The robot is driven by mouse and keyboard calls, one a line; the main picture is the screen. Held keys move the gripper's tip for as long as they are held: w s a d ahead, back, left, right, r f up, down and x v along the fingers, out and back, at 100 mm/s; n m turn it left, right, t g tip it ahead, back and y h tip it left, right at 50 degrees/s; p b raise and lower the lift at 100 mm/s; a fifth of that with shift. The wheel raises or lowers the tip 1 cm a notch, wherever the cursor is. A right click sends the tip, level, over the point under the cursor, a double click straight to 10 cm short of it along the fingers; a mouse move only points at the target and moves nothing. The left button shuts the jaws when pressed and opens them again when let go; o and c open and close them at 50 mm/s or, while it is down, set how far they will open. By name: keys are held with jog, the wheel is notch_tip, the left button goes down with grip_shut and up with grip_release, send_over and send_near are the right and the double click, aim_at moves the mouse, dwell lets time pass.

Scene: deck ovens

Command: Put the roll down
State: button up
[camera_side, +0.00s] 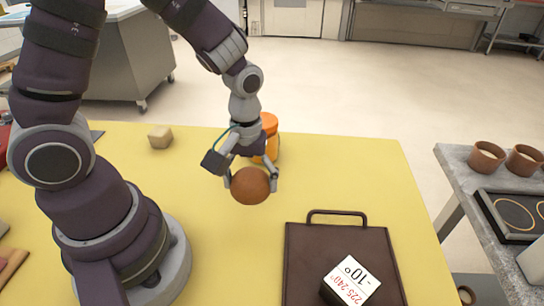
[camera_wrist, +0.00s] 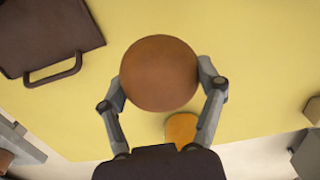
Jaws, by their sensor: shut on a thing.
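The roll (camera_side: 250,186) is a round brown bun held between the fingers of my gripper (camera_side: 251,180) in the side view. In the wrist view the roll (camera_wrist: 159,73) fills the middle, with a finger of my gripper (camera_wrist: 160,85) pressed on each side. The roll appears to be above the yellow table (camera_side: 190,190); the exact gap beneath it is hard to tell.
A dark brown board with a handle (camera_side: 310,245) lies to the right and bears a white block (camera_side: 351,281) with printed numbers. An orange jar (camera_side: 270,138) stands behind my gripper. Table around the roll is bare.

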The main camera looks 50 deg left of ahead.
send_over(316, 178)
jog(key=shift+s+f, duration=0.2)
jog(key=shift+f, duration=0.55)
jog(key=shift+w+f, duration=0.1)
jog(key=shift+f, duration=1.65)
jog(key=o, duration=1)
jog(key=shift+f, duration=0.1)
